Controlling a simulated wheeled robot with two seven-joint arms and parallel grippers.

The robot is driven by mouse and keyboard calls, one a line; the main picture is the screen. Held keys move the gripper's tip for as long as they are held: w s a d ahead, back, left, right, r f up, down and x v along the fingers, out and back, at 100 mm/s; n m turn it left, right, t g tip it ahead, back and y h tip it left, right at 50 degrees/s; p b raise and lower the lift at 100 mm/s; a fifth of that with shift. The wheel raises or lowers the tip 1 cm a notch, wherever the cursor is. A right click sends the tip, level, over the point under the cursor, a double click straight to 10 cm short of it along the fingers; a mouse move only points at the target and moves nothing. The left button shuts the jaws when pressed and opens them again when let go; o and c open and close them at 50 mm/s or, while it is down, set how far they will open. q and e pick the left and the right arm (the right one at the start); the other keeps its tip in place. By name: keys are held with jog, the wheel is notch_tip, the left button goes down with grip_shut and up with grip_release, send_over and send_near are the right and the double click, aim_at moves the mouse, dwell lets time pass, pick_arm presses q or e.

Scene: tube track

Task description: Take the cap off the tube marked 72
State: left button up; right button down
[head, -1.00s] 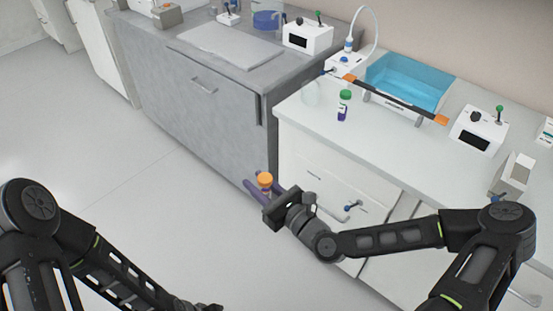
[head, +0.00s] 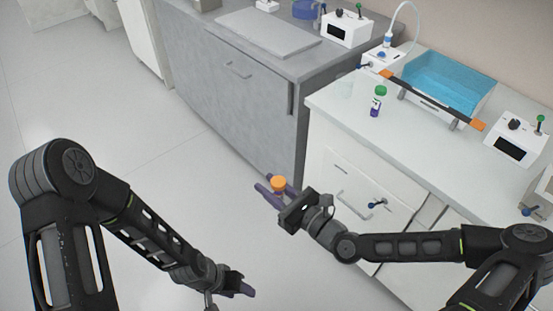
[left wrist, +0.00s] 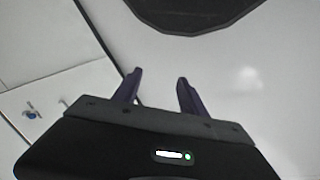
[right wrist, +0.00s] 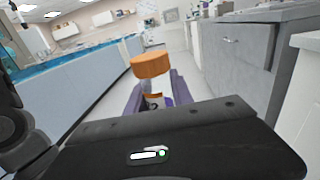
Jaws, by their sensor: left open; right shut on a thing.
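My right gripper (head: 275,189) is shut on a tube with an orange cap (head: 278,184), held in the air in front of the counters. In the right wrist view the orange cap (right wrist: 151,65) sits on top of the tube (right wrist: 155,100), which stands roughly upright between the fingers; its printed mark is only partly visible and I cannot read it fully. My left gripper (head: 246,286) is open and empty, lower and to the left of the tube. In the left wrist view its two fingers (left wrist: 158,90) are apart with nothing between them.
A green-capped tube (head: 376,101) stands on the white counter (head: 345,105), near a blue water bath (head: 445,80). A white device with a dark screen (head: 515,140) stands to the right. Grey cabinets (head: 225,95) are behind. The floor to the left is open.

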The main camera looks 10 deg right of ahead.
pick_arm(q)
jog(key=w+d+r+m+y, duration=0.1)
jog(key=w+d+r+m, duration=0.1)
jog(key=w+r+m, duration=0.65)
jog(key=w+d+r+m+y, duration=0.1)
jog(key=w+d+r+m, duration=0.1)
jog(key=w+r+m, duration=0.65)
notch_tip(320, 180, up, 21)
jog(key=m+y, duration=0.2)
jog(key=m, duration=0.8)
send_over(278, 181)
jog(key=shift+f, duration=0.1)
jog(key=shift+f, duration=4)
jog(key=shift+c, duration=0.3)
grip_shut()
